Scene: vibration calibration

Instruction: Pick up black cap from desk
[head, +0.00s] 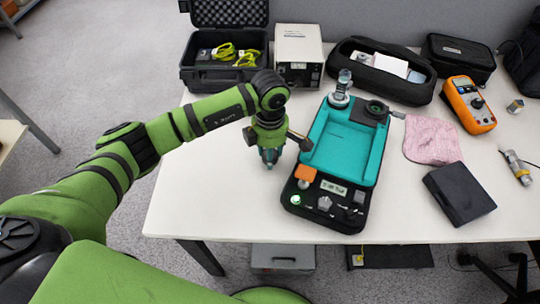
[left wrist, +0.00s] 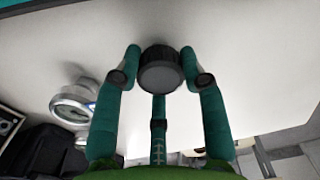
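The black cap (left wrist: 160,70) is a short round piece in the middle of the left wrist view. My left gripper (left wrist: 160,62) has its green fingers close around the cap, one against each side and a third below it in the picture. It looks shut on the cap. In the head view my left gripper (head: 268,162) points down over the white desk (head: 195,205), left of the teal-and-black calibration device (head: 340,150). The cap cannot be made out there. I cannot tell whether the cap touches the desk. My right gripper is not in view.
An open black case (head: 225,75) and a white instrument box (head: 298,50) stand behind the gripper. A black pouch (head: 385,75), an orange multimeter (head: 468,105), a pink cloth (head: 432,140) and a black box (head: 459,193) lie right. The desk's front left is clear.

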